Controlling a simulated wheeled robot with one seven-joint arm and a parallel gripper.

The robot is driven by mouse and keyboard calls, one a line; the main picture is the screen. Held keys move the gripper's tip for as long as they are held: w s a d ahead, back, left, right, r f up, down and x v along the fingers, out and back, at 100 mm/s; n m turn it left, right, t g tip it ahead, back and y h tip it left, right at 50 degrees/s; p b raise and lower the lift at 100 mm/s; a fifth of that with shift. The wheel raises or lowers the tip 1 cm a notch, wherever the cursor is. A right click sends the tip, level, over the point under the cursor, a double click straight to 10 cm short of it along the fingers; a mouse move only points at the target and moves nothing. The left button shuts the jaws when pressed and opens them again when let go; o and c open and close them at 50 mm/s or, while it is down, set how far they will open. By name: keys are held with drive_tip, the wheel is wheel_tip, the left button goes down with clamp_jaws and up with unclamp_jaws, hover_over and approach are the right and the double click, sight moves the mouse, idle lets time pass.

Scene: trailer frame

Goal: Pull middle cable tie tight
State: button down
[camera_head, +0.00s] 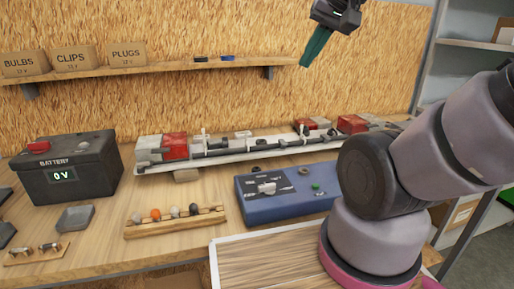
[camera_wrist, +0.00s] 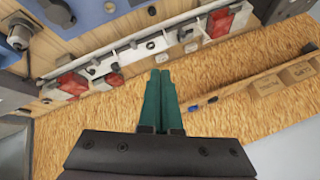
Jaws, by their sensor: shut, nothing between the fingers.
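The trailer frame (camera_head: 225,157) lies along the back of the bench, with a dark cable (camera_head: 265,143) running along it. Small pale upright pieces that look like cable ties stand along the cable: one at the left (camera_head: 204,136) and one at the right (camera_head: 302,130). The middle tie is too small to make out surely. My gripper (camera_head: 304,63) hangs high above the frame's right half, in front of the wall, its green fingers together and empty. In the wrist view, the closed fingers (camera_wrist: 160,73) appear below the frame (camera_wrist: 122,58), apart from it.
Red lamp blocks (camera_head: 175,146) sit on the frame. A blue switch box (camera_head: 285,205), a bulb rack (camera_head: 175,222) and a battery reading 0 V (camera_head: 70,165) stand in front and left. A shelf (camera_head: 150,70) with boxes is on the wall. My arm covers the right side.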

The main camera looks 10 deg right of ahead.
idle(0.3)
drive_tip(key=c, duration=0.9)
unclamp_jaws()
drive_tip(key=shift+w+r, duration=0.1)
drive_tip(key=shift+w, duration=0.1)
drive_tip(key=n+g+h, duration=0.2)
drive_tip(key=n+g, duration=0.3)
drive_tip(key=g, duration=0.2)
hover_over(246, 140)
wheel_tip(246, 140, down, 27)
drive_tip(key=shift+w+f, duration=0.1)
drive_tip(key=shift+f, duration=0.1)
drive_tip(key=shift+c, duration=0.3)
clamp_jaws()
